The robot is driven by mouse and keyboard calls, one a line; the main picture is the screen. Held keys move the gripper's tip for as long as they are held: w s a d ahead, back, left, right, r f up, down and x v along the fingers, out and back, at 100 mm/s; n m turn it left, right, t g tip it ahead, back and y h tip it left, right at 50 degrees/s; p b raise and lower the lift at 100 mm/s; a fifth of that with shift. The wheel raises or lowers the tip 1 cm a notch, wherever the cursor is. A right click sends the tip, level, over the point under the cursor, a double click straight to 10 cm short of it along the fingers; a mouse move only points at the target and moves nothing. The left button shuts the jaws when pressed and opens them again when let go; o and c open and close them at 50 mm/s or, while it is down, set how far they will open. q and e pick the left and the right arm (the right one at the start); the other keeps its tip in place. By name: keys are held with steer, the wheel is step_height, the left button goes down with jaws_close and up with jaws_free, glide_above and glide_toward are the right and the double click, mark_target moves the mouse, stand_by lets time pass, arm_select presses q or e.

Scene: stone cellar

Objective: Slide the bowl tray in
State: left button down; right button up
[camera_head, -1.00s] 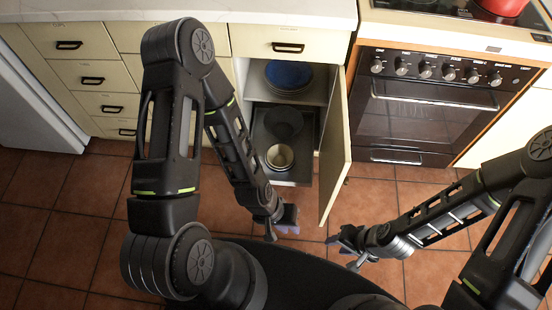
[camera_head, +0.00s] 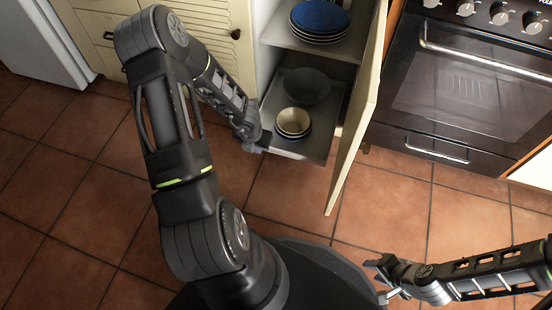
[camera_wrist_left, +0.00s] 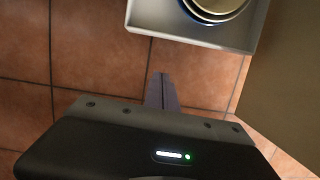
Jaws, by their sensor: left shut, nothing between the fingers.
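The bowl tray (camera_head: 322,142) is a grey pull-out shelf low in the open cabinet, sticking out past the cabinet front. It holds a stack of cream and dark bowls (camera_head: 293,122) near its front and a wide dark bowl (camera_head: 306,86) behind. In the left wrist view the tray's pale front corner (camera_wrist_left: 185,33) is at the top. My left gripper (camera_head: 252,148) is shut and empty, beside the tray's front left corner; in its wrist view the fingers (camera_wrist_left: 161,88) are together, a little short of the tray front. My right gripper (camera_head: 380,275) is open and empty, low over the floor.
The cabinet door (camera_head: 357,125) stands open to the right of the tray. An upper shelf (camera_head: 290,38) holds a blue plate stack (camera_head: 320,18). The oven (camera_head: 470,90) is further right, drawers (camera_head: 100,25) are left. The tiled floor (camera_head: 290,195) in front is clear.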

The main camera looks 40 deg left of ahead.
arm_select(q)
steer(key=shift+a+n, duration=0.2)
steer(key=shift+n, duration=0.2)
steer(key=shift+f, duration=0.1)
steer(key=w+a+f+b, duration=0.2)
steer(key=w+f+b, duration=0.2)
steer(key=f, duration=0.5)
steer(key=shift+w+f, duration=0.35)
steer(key=shift+w, duration=0.75)
steer(key=shift+w+a+r, duration=0.1)
